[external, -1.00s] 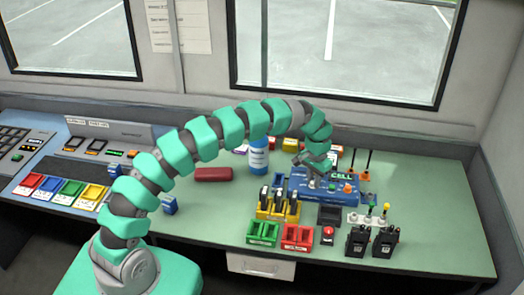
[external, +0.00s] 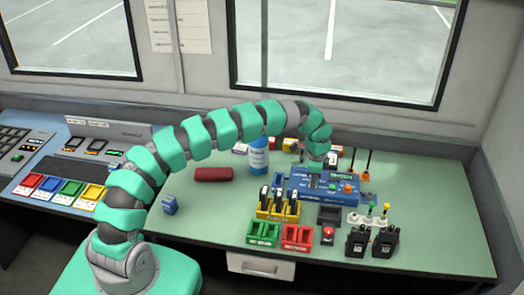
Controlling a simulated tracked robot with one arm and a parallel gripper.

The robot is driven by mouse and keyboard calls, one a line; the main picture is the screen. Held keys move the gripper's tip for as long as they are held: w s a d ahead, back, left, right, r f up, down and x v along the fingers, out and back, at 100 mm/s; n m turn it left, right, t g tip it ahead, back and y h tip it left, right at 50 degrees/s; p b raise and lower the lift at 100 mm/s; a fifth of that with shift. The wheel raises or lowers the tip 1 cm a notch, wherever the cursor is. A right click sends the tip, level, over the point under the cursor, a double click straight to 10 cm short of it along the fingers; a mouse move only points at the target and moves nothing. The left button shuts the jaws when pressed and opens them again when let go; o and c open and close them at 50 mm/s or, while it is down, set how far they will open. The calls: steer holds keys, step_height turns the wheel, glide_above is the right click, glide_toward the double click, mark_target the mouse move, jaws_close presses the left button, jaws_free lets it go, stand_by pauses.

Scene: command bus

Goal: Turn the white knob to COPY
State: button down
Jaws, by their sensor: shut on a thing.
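The blue control box (external: 296,190) stands on the green table, with lettering and small controls on its top. My gripper (external: 314,181) points down onto the box's top and is shut. The white knob is hidden under the jaws, at the spot where they meet the box. The COPY mark is too small to read. A green button and an orange knob (external: 348,187) show to the right of my gripper on the same box.
Two upright antennas (external: 367,161) stand behind the box at right. A blue bottle (external: 258,157) stands behind left, and a yellow rack (external: 277,211) with dark handles stands close in front. Free table lies left, around a red case (external: 213,174).

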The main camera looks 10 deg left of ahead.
steer(key=m, duration=0.3)
steer(key=shift+w+r+m, duration=0.2)
steer(key=shift+m, duration=0.2)
steer(key=shift+s+m, duration=0.1)
steer(key=shift+m, duration=2.1)
steer(key=c, duration=1.3)
jaws_free()
steer(key=shift+f, duration=0.15)
step_height(320, 180, up, 14)
steer(key=shift+f, duration=0.15)
